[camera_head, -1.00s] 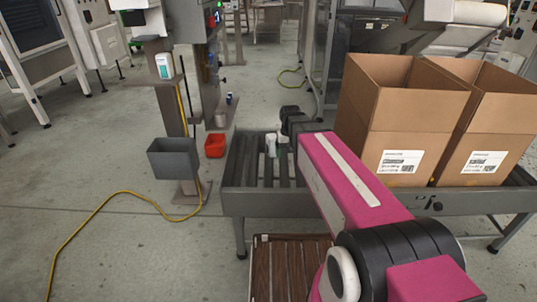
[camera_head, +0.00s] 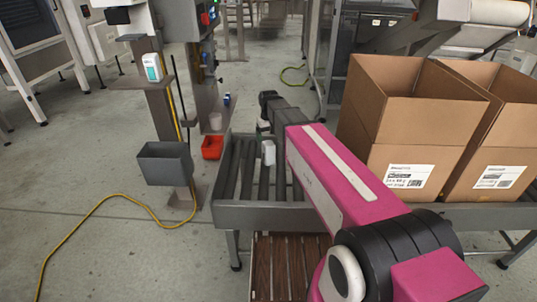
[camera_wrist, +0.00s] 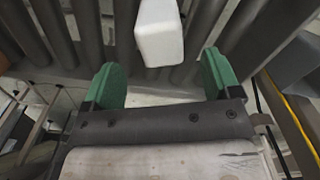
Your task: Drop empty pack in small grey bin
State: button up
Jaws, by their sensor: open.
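The white pack (camera_head: 268,152) is on the roller conveyor (camera_head: 240,214), just left of my pink arm. In the wrist view the pack (camera_wrist: 160,32) is a plain white block beyond my gripper, between the lines of its two green fingers. My gripper (camera_wrist: 160,80) is open, with nothing between the fingers; a gap shows between it and the pack. In the head view the fingers are mostly hidden by my arm. The small grey bin (camera_head: 166,163) is fixed to a post left of the conveyor; its inside looks dark.
A red bin (camera_head: 212,147) sits between the post and the conveyor. Two open cardboard boxes (camera_head: 405,125) stand on the conveyor's right part. A white bottle (camera_head: 152,68) is on the post's shelf. A yellow cable (camera_head: 90,221) lies on the floor. Slatted wood (camera_head: 285,265) is in front of the conveyor.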

aim_at(268, 143)
jog(key=shift+f, duration=2.55)
jog(key=c, duration=1.3)
jog(key=shift+r, duration=0.15)
jog(key=shift+c, duration=0.2)
